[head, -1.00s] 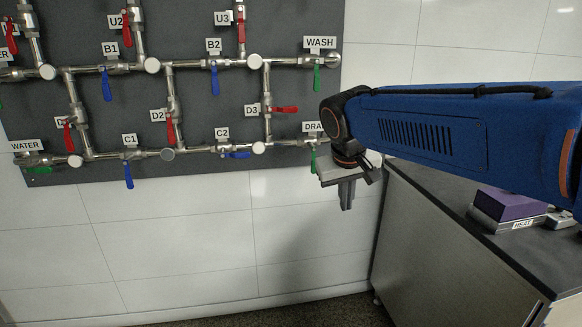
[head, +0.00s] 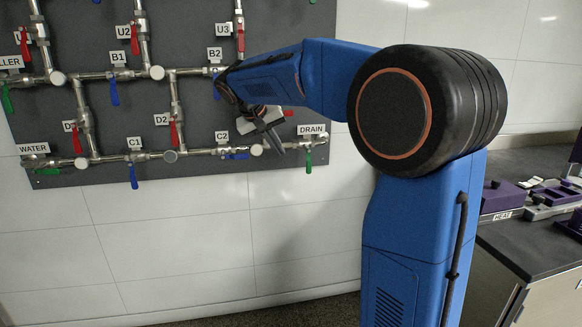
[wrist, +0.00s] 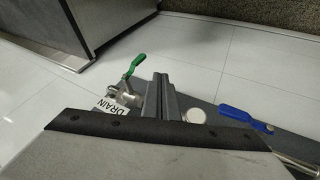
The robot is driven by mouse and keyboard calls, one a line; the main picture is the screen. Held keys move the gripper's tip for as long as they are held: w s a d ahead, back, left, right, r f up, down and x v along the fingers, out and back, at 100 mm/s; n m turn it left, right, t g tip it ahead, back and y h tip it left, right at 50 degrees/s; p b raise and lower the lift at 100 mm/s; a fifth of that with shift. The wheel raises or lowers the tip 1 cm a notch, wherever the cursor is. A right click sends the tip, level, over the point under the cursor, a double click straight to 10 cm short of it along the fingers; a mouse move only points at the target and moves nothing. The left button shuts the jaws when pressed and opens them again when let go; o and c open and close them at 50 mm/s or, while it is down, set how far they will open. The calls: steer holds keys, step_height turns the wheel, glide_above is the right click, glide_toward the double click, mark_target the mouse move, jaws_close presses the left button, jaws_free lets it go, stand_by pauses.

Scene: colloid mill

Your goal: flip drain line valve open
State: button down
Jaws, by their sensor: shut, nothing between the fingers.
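The drain line valve has a green lever handle (head: 308,161) at the lower right of the pipe board in the head view. The handle hangs down, crosswise to the horizontal pipe, under the DRAIN label (head: 311,130). In the wrist view the green handle (wrist: 134,65) and the label (wrist: 117,108) show left of the fingers. My gripper (head: 281,150) is just left of the drain valve in the head view. Its fingers also show in the wrist view (wrist: 160,95), shut with nothing held. They appear apart from the handle; the exact gap cannot be told.
The blue C2 handle (head: 238,156) lies along the pipe to the left and shows in the wrist view (wrist: 245,117). A round white cap (wrist: 193,117) is beside the fingers. My arm hides D3. A dark counter (head: 515,250) stands at right. The wall below the board is clear.

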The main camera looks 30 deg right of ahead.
mark_target(309, 168)
steer(key=shift+w+a, duration=0.2)
steer(key=shift+w, duration=0.15)
steer(key=w+d+f, duration=0.1)
steer(key=d+f, duration=0.7)
steer(key=d, duration=0.1)
steer(key=shift+d, duration=0.15)
steer(key=shift+w+f, duration=0.1)
stand_by(0.4)
